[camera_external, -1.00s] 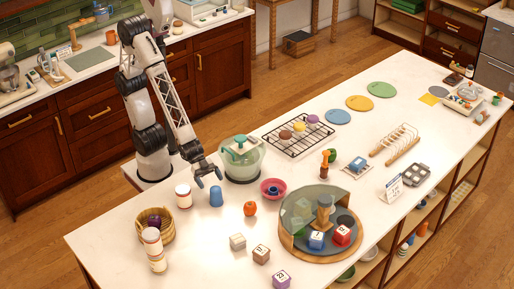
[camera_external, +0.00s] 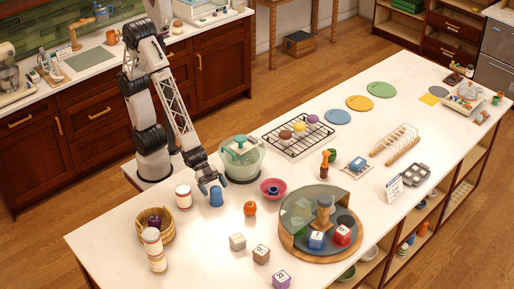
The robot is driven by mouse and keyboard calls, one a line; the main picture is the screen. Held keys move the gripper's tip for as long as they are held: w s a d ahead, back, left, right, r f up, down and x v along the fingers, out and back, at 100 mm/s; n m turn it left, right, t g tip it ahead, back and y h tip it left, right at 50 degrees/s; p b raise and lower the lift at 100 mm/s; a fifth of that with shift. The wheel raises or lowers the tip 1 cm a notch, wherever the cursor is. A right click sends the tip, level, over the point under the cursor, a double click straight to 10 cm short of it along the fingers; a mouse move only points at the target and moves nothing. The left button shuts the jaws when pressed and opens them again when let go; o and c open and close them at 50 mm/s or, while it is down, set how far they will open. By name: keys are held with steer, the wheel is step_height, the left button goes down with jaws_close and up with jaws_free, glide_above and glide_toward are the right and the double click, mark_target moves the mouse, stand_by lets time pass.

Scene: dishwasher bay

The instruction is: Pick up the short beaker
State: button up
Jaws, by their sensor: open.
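A small blue cup-shaped vessel (camera_external: 216,199), the likeliest short beaker, stands on the white counter near my arm. My gripper (camera_external: 211,185) is open, pointing down, with its dark blue-grey fingers at the top of the blue vessel. The fingers partly cover its upper rim. I cannot tell whether they touch it or sit around it.
A green-lidded glass bowl (camera_external: 242,162) is close behind right. An orange object (camera_external: 250,208) and a pink bowl (camera_external: 273,188) lie right.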

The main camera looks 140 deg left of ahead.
steer(key=shift+w+d+f, duration=0.1)
steer(key=shift+w+f, duration=0.15)
steer(key=shift+w, duration=0.35)
steer(key=c, duration=1)
steer(key=shift+r, duration=0.15)
steer(key=shift+r, duration=0.85)
steer(key=shift+s+r, duration=0.25)
steer(key=shift+r, duration=0.55)
steer(key=s, duration=0.5)
steer(key=s+r, duration=0.1)
steer(key=s, duration=0.9)
steer(key=shift+s+a+r, duration=0.2)
steer(key=shift+s+a, duration=0.05)
steer(key=shift+a, duration=0.15)
